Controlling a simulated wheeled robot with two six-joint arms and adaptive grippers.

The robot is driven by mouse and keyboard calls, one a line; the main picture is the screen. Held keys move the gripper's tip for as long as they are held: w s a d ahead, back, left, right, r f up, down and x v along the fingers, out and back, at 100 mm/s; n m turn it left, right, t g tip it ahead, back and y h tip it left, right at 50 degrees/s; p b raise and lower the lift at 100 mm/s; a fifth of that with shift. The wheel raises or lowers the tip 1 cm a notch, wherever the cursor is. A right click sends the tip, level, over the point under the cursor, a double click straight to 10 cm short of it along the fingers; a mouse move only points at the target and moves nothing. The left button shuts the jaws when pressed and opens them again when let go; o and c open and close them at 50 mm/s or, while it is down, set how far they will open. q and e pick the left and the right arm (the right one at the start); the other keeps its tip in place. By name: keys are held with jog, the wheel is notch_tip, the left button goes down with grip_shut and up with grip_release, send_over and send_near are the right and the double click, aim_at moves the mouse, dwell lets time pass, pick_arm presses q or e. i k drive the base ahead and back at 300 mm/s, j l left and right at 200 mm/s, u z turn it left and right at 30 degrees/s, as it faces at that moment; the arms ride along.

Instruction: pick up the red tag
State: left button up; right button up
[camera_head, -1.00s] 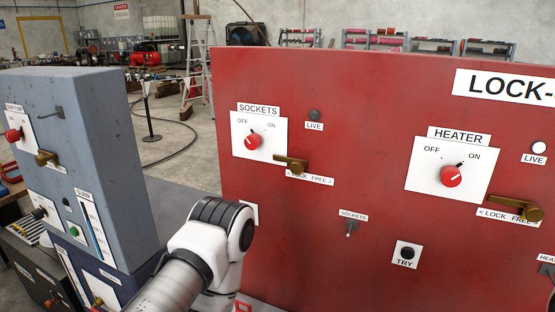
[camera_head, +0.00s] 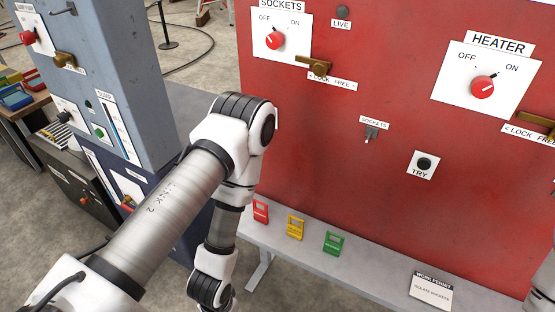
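The red tag (camera_head: 260,211) lies on the grey shelf below the red panel, at the left end of a row of tags. A yellow tag (camera_head: 295,227) and a green tag (camera_head: 334,243) lie to its right. My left arm comes in from the left, and its forearm hangs down just left of the red tag. The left gripper is below the picture's edge or hidden, so I cannot see its fingers. Only a white piece of my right arm shows at the right edge; its gripper is out of view.
The red panel (camera_head: 330,140) rises behind the shelf (camera_head: 374,267), with SOCKETS and HEATER switches. A work permit card (camera_head: 431,290) lies at the shelf's right. A blue-grey cabinet (camera_head: 110,60) stands left of my arm. The shelf between green tag and permit is clear.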

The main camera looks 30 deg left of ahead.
aim_at(261, 216)
jog(key=j+u, duration=0.4)
jog(key=j, duration=3.05)
jog(key=k, duration=0.05)
